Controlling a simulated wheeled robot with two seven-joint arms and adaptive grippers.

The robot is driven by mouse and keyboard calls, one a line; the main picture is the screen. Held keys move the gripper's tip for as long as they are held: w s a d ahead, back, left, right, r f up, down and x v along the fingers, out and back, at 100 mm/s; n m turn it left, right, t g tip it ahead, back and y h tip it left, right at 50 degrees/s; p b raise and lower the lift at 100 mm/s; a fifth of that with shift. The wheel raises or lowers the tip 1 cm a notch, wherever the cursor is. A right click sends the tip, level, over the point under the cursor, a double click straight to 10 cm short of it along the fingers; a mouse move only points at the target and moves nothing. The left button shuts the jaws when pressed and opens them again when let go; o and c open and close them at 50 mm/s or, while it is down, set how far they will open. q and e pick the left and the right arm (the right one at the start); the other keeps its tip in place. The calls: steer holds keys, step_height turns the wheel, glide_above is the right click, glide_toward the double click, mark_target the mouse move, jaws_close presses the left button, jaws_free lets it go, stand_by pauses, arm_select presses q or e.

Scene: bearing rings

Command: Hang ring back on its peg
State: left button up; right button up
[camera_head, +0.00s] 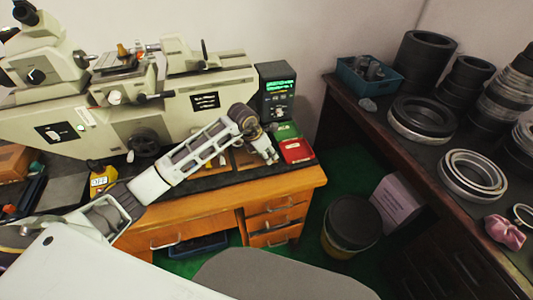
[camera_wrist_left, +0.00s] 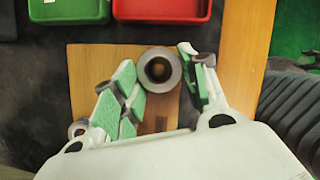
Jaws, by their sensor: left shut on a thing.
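My left gripper (camera_head: 268,155) is over the wooden board on the left desk in the head view. In the left wrist view its green-padded fingers (camera_wrist_left: 160,82) are shut on a small grey ring (camera_wrist_left: 148,70), held between their tips. The ring's opening faces the camera, and a brown round spot shows inside it. I cannot tell whether that is a peg or the board. The wooden board (camera_wrist_left: 90,62) lies below, with a small dark mark near its middle. My right gripper is not in view.
A green tray (camera_wrist_left: 68,10) and a red tray (camera_wrist_left: 163,9) lie just beyond the board. A grey measuring machine (camera_head: 190,105) and a display box (camera_head: 277,90) stand behind. Large bearing rings (camera_head: 472,172) lie on the dark table at right.

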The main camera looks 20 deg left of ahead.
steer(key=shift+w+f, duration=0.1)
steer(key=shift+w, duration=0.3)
arm_select(q)
steer(key=shift+f, duration=0.15)
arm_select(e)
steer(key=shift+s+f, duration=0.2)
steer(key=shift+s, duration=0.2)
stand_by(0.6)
arm_select(q)
steer(key=o, duration=1.1)
steer(key=shift+o, duration=0.3)
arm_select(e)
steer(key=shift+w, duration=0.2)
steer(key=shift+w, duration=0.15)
arm_select(q)
steer(key=shift+r+p, duration=0.3)
steer(key=shift+r, duration=0.6)
steer(key=shift+r+p, duration=0.6)
steer(key=shift+r, duration=0.55)
steer(key=shift+r+p, duration=1.1)
steer(key=shift+r, duration=1.1)
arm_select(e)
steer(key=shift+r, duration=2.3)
